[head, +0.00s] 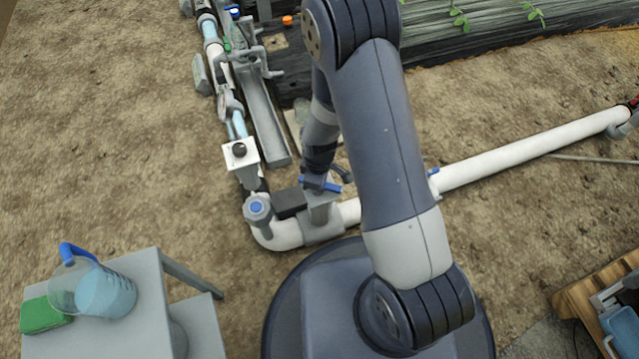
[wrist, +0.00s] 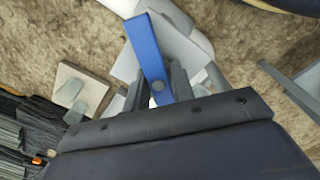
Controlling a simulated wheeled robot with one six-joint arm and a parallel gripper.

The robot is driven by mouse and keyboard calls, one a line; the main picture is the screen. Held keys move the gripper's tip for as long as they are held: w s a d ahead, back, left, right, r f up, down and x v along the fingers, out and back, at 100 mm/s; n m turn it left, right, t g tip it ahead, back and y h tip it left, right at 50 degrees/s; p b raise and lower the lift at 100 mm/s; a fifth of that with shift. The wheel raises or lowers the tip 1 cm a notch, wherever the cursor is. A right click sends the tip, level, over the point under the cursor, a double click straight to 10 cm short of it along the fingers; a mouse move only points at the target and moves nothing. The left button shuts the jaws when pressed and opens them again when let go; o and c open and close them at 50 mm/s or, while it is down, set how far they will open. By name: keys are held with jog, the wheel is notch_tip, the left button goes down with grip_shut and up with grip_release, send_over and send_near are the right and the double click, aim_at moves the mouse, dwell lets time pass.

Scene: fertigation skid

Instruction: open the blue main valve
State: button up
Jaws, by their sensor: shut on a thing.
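The blue main valve's lever handle (head: 312,184) sits on top of a grey valve body (head: 322,212) on the white pipe, below the middle of the head view. My gripper (wrist: 157,85) is shut on the handle close to the pivot, with a grey finger on each side. In the head view my gripper (head: 320,172) comes down onto the handle from above, and my arm hides part of it.
A blue-capped fitting (head: 257,208) and a white block with a black knob (head: 240,153) stand to the left. A grey channel (head: 262,115) runs behind. A grey table (head: 130,320) holds a jug (head: 105,290) and green sponge (head: 46,315). Bare soil lies around.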

jog(key=n, duration=0.4)
jog(key=shift+s+d+f+n, duration=0.3)
jog(key=shift+s+d, duration=0.05)
jog(key=n, duration=0.4)
jog(key=shift+b, duration=0.35)
jog(key=o, duration=1)
jog(key=shift+o, duration=0.2)
jog(key=shift+d, duration=0.1)
jog(key=r+p, duration=0.2)
jog(key=r, duration=0.1)
jog(key=r+p, duration=0.3)
jog(key=r, duration=0.1)
jog(key=r+p, duration=0.2)
jog(key=r, duration=0.1)
jog(key=shift+w+a+r+p, duration=0.25)
jog(key=shift+r+p, duration=0.05)
jog(key=shift+p, duration=0.05)
jog(key=shift+f, duration=0.1)
